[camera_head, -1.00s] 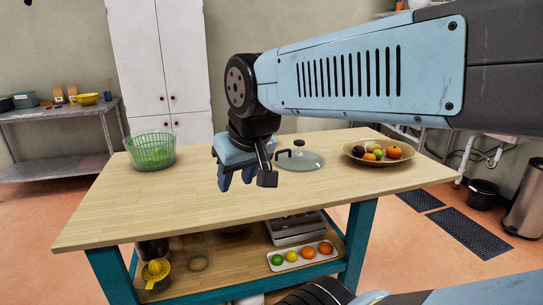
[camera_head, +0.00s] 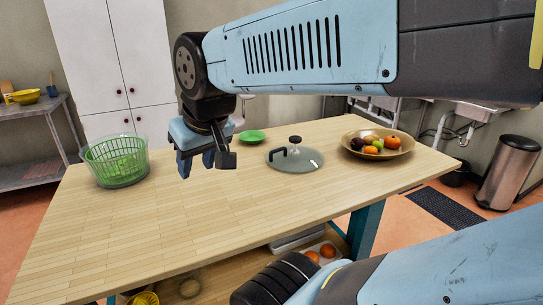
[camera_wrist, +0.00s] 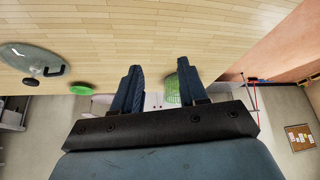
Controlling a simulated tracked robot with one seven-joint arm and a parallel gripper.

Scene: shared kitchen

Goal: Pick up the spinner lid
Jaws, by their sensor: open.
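My gripper (camera_head: 196,165) is open and empty above the left-middle of the wooden table, fingers pointing down. It also shows in the wrist view (camera_wrist: 158,66). A small green disc (camera_head: 251,136) lies near the table's back edge, right of my gripper, and at left in the wrist view (camera_wrist: 80,89). A clear round lid (camera_head: 307,160) with a dark centre knob and a black handle lies farther right; it also shows in the wrist view (camera_wrist: 30,54). I cannot tell for certain which is the spinner lid. The green spinner basket in a clear bowl (camera_head: 116,162) stands at left, uncovered.
A bowl of fruit (camera_head: 360,154) stands right of the clear lid. The wooden table top (camera_head: 170,225) is clear in front. A white cabinet (camera_head: 115,60) stands behind the table, and a bin (camera_head: 508,170) is on the floor at right.

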